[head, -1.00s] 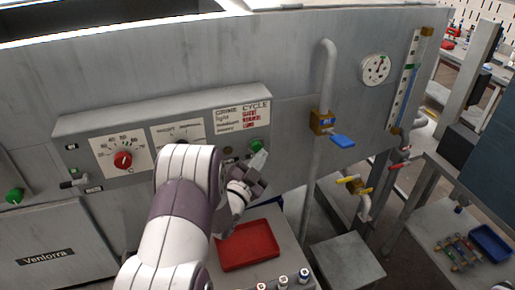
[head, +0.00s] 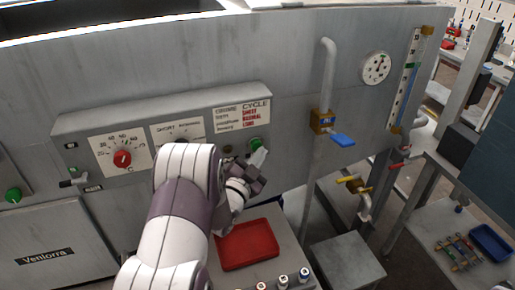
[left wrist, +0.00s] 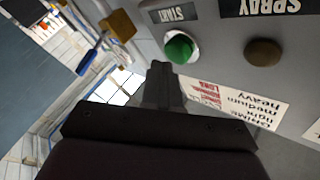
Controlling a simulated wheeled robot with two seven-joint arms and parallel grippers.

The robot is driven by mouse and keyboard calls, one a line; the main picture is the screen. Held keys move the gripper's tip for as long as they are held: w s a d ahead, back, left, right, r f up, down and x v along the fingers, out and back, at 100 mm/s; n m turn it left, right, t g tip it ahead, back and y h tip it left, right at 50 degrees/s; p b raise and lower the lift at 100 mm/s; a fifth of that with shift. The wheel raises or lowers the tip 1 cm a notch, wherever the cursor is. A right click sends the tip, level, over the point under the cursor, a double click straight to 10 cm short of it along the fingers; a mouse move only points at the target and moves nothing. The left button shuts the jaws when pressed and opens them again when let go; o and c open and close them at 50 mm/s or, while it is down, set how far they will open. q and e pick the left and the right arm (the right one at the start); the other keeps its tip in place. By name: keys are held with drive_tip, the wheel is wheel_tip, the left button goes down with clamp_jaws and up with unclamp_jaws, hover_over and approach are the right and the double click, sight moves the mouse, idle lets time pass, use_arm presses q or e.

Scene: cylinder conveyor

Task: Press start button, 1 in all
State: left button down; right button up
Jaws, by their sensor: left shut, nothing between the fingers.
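The green start button (head: 256,144) sits at the right end of the machine's control panel (head: 190,112). In the left wrist view the green button (left wrist: 179,48) shows clearly beneath a plate (left wrist: 175,15) reading START, upside down. My left gripper (head: 262,158) is shut and empty. Its tip is just below the button in the head view. In the left wrist view the shut fingers (left wrist: 161,75) point toward the button, with their tip close beside its lower left edge. I cannot tell whether they touch. My right gripper is not in view.
A brown button (left wrist: 264,53) under a SPRAY plate is beside the green one. A pipe with a blue-handled valve (head: 342,140) stands to the right. A red tray (head: 247,245) lies on the bench below my left gripper.

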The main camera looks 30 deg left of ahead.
use_arm(q)
drive_tip(key=shift+w+a+b, duration=0.3)
drive_tip(key=shift+w+a, duration=0.1)
drive_tip(key=shift+a, duration=0.1)
idle(0.8)
drive_tip(key=shift+s+d, duration=0.6)
drive_tip(key=shift+d, duration=0.1)
drive_tip(key=s+d, duration=0.3)
drive_tip(key=shift+s+d, duration=0.1)
drive_tip(key=shift+d, duration=0.3)
idle(0.3)
drive_tip(key=shift+f, duration=0.1)
idle(0.6)
